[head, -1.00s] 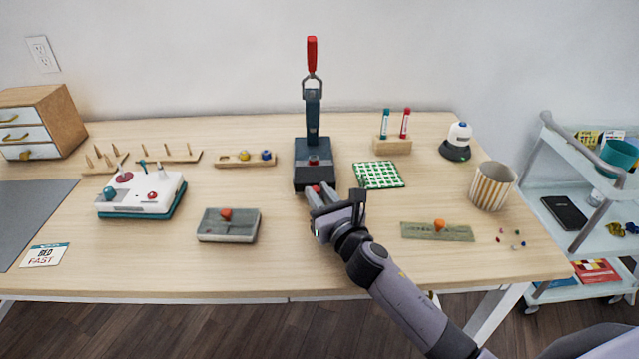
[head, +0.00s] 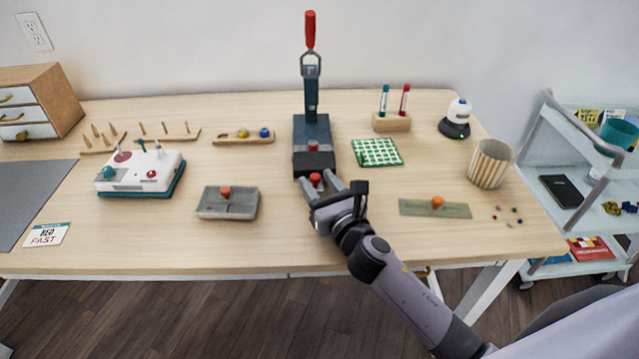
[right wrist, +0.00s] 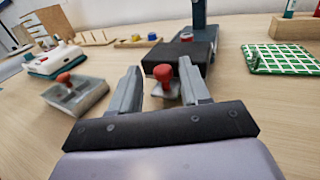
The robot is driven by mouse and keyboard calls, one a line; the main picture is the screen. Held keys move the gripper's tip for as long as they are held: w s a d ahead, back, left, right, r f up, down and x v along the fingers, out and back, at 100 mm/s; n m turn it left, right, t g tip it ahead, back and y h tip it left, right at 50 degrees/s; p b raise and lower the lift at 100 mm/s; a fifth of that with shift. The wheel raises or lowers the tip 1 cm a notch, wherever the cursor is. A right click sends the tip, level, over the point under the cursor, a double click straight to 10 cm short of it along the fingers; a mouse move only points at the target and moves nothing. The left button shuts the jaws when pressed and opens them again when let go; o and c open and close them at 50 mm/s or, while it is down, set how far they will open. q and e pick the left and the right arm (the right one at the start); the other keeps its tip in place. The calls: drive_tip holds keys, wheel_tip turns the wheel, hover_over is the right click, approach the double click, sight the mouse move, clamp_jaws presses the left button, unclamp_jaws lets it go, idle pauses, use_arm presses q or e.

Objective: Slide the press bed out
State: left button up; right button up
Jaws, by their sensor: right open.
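The press (head: 313,133) stands at the back middle of the table, dark blue-grey, with its red-gripped lever (head: 310,30) upright. At its front, a red knob (head: 316,179) on a small grey plate marks the press bed; they also show in the right wrist view as the knob (right wrist: 162,73) and the bed plate (right wrist: 165,91). My right gripper (head: 320,185) is open, with a finger on each side of the knob and gaps visible in the wrist view (right wrist: 162,84). How far the bed reaches under the press is hidden. My left gripper is not in view.
A grey block with an orange knob (head: 228,202) lies left of my gripper, and a flat olive plate (head: 412,209) lies right. The table front before the press is bare, apart from my arm.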

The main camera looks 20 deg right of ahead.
drive_tip(key=s, duration=0.6)
drive_tip(key=shift+s+d, duration=0.35)
drive_tip(key=shift+s, duration=0.2)
